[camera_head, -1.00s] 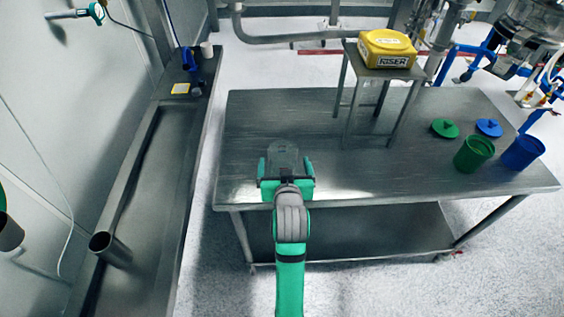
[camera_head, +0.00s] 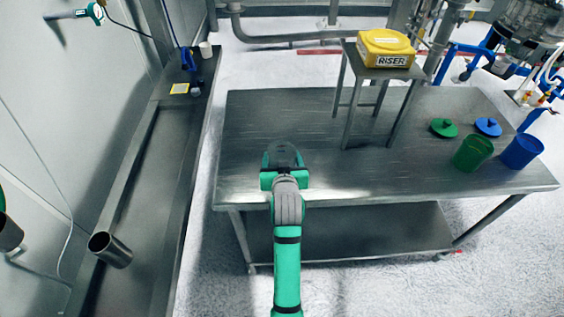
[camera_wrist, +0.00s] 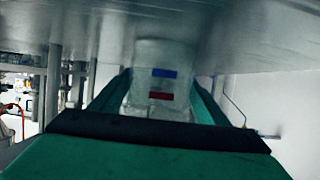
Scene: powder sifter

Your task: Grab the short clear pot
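The short clear pot (camera_wrist: 158,78) is between the fingers of my gripper in the wrist view, with a blue mark and a red mark on its side. The fingers press against both its sides. In the head view my gripper (camera_head: 285,163) is at the near left part of the steel table (camera_head: 350,175), and the pot (camera_head: 286,152) shows as a dark, see-through shape between the fingertips. I cannot tell whether the pot rests on the table or is just above it.
A small steel stand with a yellow "RISER" box (camera_head: 386,47) is at the table's back. A green pot (camera_head: 473,154), a blue pot (camera_head: 522,151) and their lids are at the right. A steel trough runs along the left wall with a metal cylinder (camera_head: 110,249).

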